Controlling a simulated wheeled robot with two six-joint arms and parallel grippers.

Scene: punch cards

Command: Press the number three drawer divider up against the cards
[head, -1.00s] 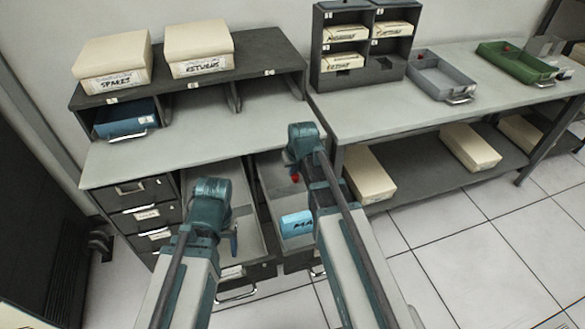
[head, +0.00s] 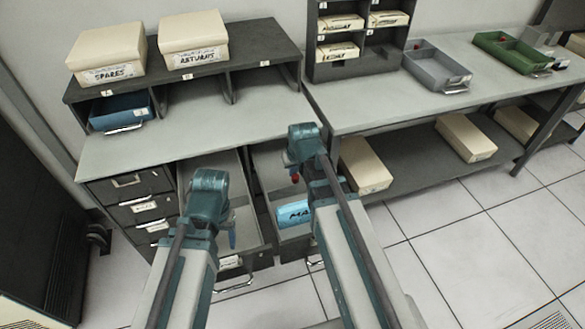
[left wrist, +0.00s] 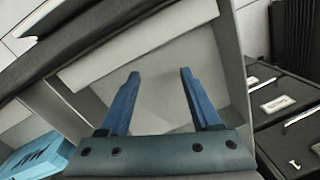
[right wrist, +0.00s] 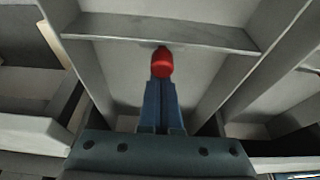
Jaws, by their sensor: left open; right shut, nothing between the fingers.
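Two drawers stand pulled out under the left desk. The right one (head: 268,183) holds a blue card pack (head: 293,213) and a red knob (head: 295,178). In the right wrist view the red knob (right wrist: 162,62) stands at the tips of my right gripper (right wrist: 161,84), by a grey crosswise plate (right wrist: 150,32), apparently a divider. The fingers are shut with nothing between them; contact with the knob is unclear. My left gripper (left wrist: 160,75) is open and empty over the left drawer (head: 192,170), where a pale crosswise plate (left wrist: 140,42) shows. I cannot read a number three.
The desk (head: 190,145) is clear in front of its cubbies, with a blue tray (head: 122,112) in one and cream boxes (head: 108,58) on top. The right bench (head: 365,110) carries a card rack (head: 358,68), a grey tray (head: 437,72) and a green tray (head: 507,55).

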